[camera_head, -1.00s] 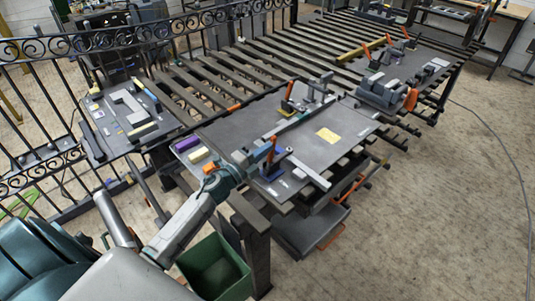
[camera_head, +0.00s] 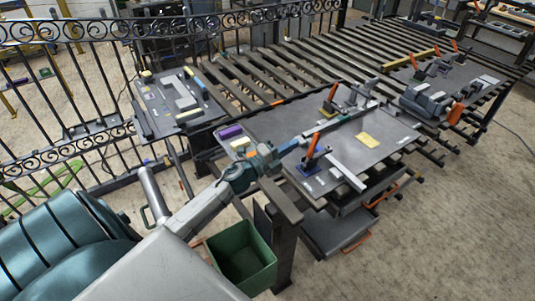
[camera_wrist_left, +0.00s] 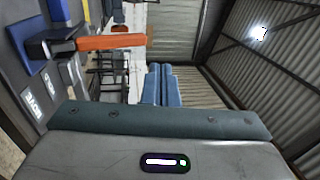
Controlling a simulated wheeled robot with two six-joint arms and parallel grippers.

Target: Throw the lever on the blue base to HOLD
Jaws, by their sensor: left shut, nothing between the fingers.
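The lever on the blue base has an orange handle (camera_head: 312,145) and stands near the front edge of the dark table; its blue base (camera_head: 307,168) lies below it. The handle stands nearly upright, leaning slightly right at its top. My left gripper (camera_head: 297,143) is shut and empty, just left of the handle; I cannot tell whether they touch. In the left wrist view, my blue fingers (camera_wrist_left: 161,85) are together, and the orange handle (camera_wrist_left: 112,42) and blue base (camera_wrist_left: 38,75) show at upper left. My right gripper is out of view.
A second orange lever (camera_head: 329,92) on a yellow base stands behind. A purple block (camera_head: 230,131) lies at the table's left end, and a yellow plate (camera_head: 368,140) at its right. A green bin (camera_head: 244,256) is below in front. A grey bar (camera_head: 346,170) lies beside the blue base.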

